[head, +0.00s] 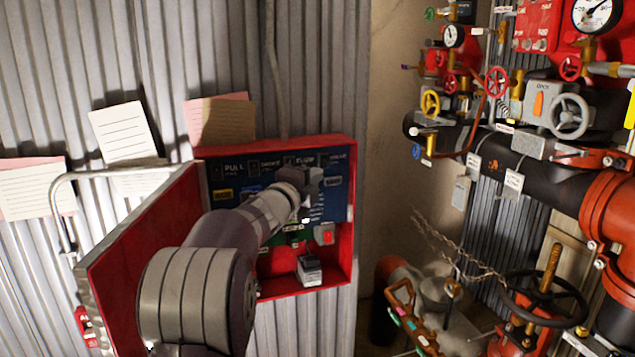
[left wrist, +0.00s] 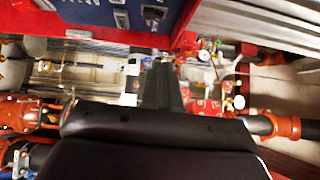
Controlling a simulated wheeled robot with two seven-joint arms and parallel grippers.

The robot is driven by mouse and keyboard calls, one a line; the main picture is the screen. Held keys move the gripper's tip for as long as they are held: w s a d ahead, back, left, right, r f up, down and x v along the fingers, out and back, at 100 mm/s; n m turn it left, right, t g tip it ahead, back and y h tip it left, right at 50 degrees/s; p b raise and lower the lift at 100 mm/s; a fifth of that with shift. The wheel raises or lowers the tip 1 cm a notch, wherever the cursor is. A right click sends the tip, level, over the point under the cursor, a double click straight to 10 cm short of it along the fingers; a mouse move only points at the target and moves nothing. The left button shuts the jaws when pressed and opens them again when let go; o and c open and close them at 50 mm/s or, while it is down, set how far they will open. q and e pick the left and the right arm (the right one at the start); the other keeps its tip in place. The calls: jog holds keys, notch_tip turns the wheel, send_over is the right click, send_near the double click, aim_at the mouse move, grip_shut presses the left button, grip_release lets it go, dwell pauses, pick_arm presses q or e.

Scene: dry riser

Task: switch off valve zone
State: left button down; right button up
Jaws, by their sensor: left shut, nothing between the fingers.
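A red box (head: 350,215) with an open door (head: 135,265) hangs on the corrugated wall. Its dark blue panel (head: 230,172) has a top row of small labelled fields; one at the upper right seems to read VALVE (head: 338,161). A small pale label (head: 333,182) sits below it. My left arm reaches into the box. My left gripper (head: 308,190) is shut and empty in front of the panel's right part, hiding what lies behind it. In the left wrist view its fingers (left wrist: 163,85) point toward the blue panel (left wrist: 122,18). Contact with the panel cannot be told. My right gripper is out of view.
A red switch (head: 324,234) and a small grey block (head: 309,270) sit low in the box. Paper notes (head: 124,133) hang left of it. At the right are red pipes (head: 608,205), gauges (head: 596,14), valve wheels (head: 570,116) and a large black handwheel (head: 545,298).

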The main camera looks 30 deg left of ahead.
pick_arm(q)
jog(key=s+a+f+n+g+y, duration=0.1)
jog(key=s+f+n+g+y, duration=0.1)
jog(key=s+f+n+g, duration=0.45)
jog(key=s+a+f+n+g+y, duration=0.15)
jog(key=s+f+n, duration=0.25)
jog(key=f+n, duration=0.6)
jog(key=s+d+f+g+h, duration=0.2)
jog(key=s+d+f+g, duration=0.2)
jog(key=s+d+f, duration=0.5)
jog(key=s+d+f+g+h, duration=0.2)
jog(key=s+d+f+g, duration=0.3)
jog(key=d, duration=0.9)
jog(key=s+f+b, duration=0.1)
jog(key=s+f, duration=0.2)
jog(key=f, duration=0.1)
jog(key=shift+s+d+n+h, duration=0.35)
jog(key=shift+s+d, duration=0.05)
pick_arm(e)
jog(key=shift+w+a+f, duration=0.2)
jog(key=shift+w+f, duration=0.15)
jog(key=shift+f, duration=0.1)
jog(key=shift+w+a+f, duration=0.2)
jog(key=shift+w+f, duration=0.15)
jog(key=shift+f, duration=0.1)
